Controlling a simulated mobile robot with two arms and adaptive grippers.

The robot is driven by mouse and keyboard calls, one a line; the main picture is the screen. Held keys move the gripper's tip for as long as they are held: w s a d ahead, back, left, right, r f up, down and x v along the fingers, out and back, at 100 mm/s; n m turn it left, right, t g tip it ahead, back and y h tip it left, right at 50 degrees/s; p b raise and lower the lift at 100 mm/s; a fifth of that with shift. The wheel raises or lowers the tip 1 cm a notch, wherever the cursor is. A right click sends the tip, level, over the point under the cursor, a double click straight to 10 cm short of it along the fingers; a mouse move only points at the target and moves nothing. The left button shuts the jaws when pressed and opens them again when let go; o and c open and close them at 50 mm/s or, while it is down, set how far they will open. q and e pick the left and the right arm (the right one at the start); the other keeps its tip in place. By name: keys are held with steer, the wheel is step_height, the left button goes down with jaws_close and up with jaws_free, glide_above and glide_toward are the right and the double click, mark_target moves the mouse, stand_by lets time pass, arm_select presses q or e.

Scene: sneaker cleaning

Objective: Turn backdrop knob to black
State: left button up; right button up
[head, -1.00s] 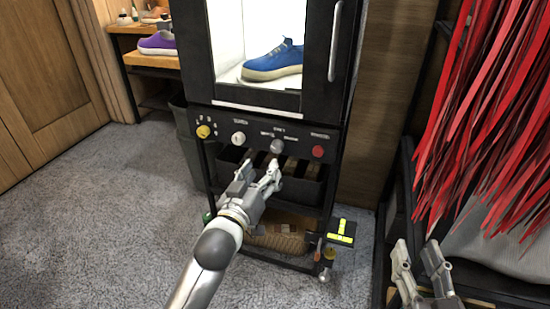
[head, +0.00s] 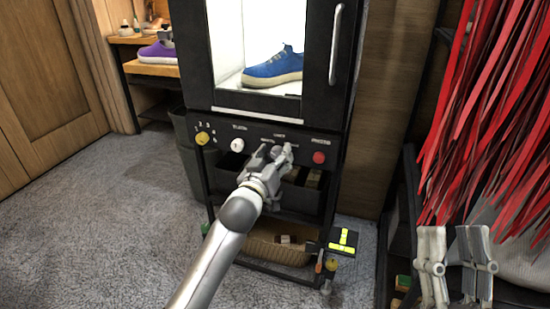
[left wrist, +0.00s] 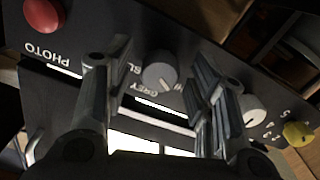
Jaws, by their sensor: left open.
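The backdrop knob (left wrist: 160,75) is a round grey dial on the black control panel (head: 220,128). In the left wrist view it lies between my left gripper's fingers, with a gap on both sides. The label "GREY" is readable beside it; the other labels are partly covered. In the head view my left gripper (head: 275,152) is open in front of the panel and hides the knob. My right gripper (head: 455,229) stands at the lower right, open and empty, away from the panel.
A white knob (head: 237,145), a yellow knob (head: 203,138) and a red photo button (head: 319,158) flank the backdrop knob. Above, a blue sneaker (head: 273,68) sits in the lit booth. Red strips (head: 490,110) hang at the right. The carpet at the left is clear.

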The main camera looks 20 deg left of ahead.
arm_select(q)
steer(key=shift+w, duration=0.1)
steer(key=shift+c, duration=0.3)
steer(key=c, duration=1)
steer(key=shift+o, duration=0.2)
